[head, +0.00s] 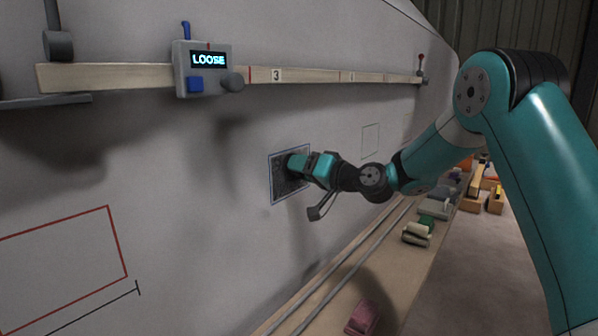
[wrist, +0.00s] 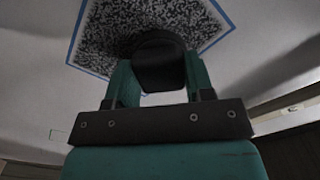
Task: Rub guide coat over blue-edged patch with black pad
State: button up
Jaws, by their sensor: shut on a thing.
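The blue-edged patch (head: 275,190) is on the pale hull wall in the middle of the head view. It carries a dark speckled coat, which also shows in the wrist view (wrist: 108,32). My gripper (head: 298,165) is at the patch, its fingers shut on the black pad (wrist: 160,65). The pad is over the patch in the wrist view, and it hides part of the speckle. I cannot tell whether it touches the wall. Dark speckle covers most of the patch that shows.
A wooden batten (head: 310,76) runs along the hull above, with a grey box (head: 207,70) reading "LOOSE". A red outline (head: 112,240) marks the wall at left. A bench (head: 385,275) below holds a pink block (head: 362,318) and a green-and-cream item (head: 417,233).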

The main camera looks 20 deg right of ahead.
jog(key=shift+w+d, duration=2.35)
jog(key=shift+d, duration=0.85)
jog(key=shift+s+a+f+b, duration=0.1)
jog(key=shift+s+a+b, duration=0.4)
jog(key=shift+s+a, duration=1.15)
jog(key=shift+s+a+r+b, duration=0.1)
jog(key=shift+s+a+b, duration=0.35)
jog(key=shift+s+a, duration=1.25)
jog(key=shift+s+a+f+b, duration=0.1)
jog(key=shift+s+a+b, duration=0.6)
jog(key=shift+a, duration=1.7)
jog(key=shift+s+d+f+b, duration=0.1)
jog(key=shift+s+f+b, duration=0.1)
jog(key=shift+f+b, duration=0.85)
jog(key=shift+w+d, duration=1)
jog(key=shift+d, duration=0.3)
jog(key=shift+w+d, duration=0.95)
jog(key=shift+d, duration=0.35)
jog(key=shift+w+d, duration=2.25)
jog(key=shift+d, duration=0.9)
jog(key=shift+s+a+f+b, duration=0.4)
jog(key=shift+s+a, duration=0.2)
jog(key=shift+a, duration=0.25)
jog(key=shift+s+a+f+b, duration=0.35)
jog(key=shift+s+a+b, duration=0.25)
jog(key=shift+a, duration=0.25)
jog(key=shift+s+a+f+b, duration=0.4)
jog(key=shift+s+a, duration=0.2)
jog(key=shift+a, duration=0.25)
